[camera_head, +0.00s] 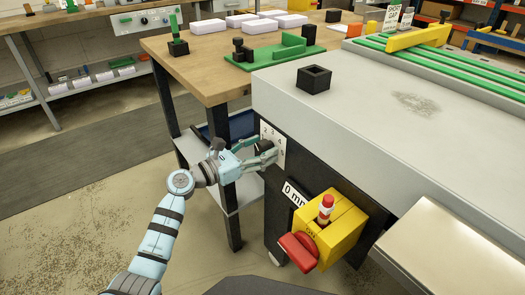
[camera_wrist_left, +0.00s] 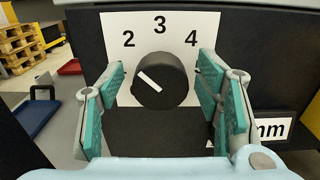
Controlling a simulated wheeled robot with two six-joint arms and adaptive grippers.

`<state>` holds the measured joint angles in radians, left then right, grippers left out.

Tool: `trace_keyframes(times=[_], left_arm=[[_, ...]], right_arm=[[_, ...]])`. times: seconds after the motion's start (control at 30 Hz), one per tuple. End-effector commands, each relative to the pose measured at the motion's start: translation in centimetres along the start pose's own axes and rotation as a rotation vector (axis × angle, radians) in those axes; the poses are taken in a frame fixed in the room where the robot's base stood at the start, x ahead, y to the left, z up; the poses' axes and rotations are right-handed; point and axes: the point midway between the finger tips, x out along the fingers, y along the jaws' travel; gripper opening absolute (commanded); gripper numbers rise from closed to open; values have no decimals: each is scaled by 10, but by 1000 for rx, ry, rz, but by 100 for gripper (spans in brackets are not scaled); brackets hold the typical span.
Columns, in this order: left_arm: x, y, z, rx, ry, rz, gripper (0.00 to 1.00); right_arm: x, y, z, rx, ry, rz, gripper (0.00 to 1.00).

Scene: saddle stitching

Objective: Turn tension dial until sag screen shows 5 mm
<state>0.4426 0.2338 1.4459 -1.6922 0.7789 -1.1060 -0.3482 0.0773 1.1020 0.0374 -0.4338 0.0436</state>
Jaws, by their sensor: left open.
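The black round tension dial (camera_wrist_left: 165,93) sits on a white scale plate (camera_wrist_left: 117,22) with the numbers 2, 3 and 4 visible. Its white pointer mark slants up and left, toward the 2. My left gripper (camera_wrist_left: 160,86) is open, with one finger on each side of the dial; a gap shows on both sides. In the head view the left gripper (camera_head: 263,153) reaches the plate on the machine's dark front. The sag screen (camera_head: 294,193) reads 0 mm; in the wrist view only its "mm" end (camera_wrist_left: 270,128) shows clearly. My right gripper is not in view.
A yellow box (camera_head: 345,238) with a red-and-white knob and a red part (camera_head: 298,250) juts out right of the sag screen. A wooden table (camera_head: 190,62) stands behind left. The grey machine top (camera_head: 350,110) is above the dial. The floor at left is open.

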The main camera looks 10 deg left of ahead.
Motion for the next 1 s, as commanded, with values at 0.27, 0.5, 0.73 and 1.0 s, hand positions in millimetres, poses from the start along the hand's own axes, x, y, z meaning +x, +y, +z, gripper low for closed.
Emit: trace_keyframes(times=[0.27, 0.5, 0.73, 1.0], left_arm=[[9, 0, 0, -1, 0, -1, 59], [9, 0, 0, -1, 0, 0, 33], [8, 0, 0, -2, 0, 0, 10], [8, 0, 2, -53, 1, 0, 10]], right_arm=[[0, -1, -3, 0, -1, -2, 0], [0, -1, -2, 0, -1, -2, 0], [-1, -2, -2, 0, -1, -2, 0], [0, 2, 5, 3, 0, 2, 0]])
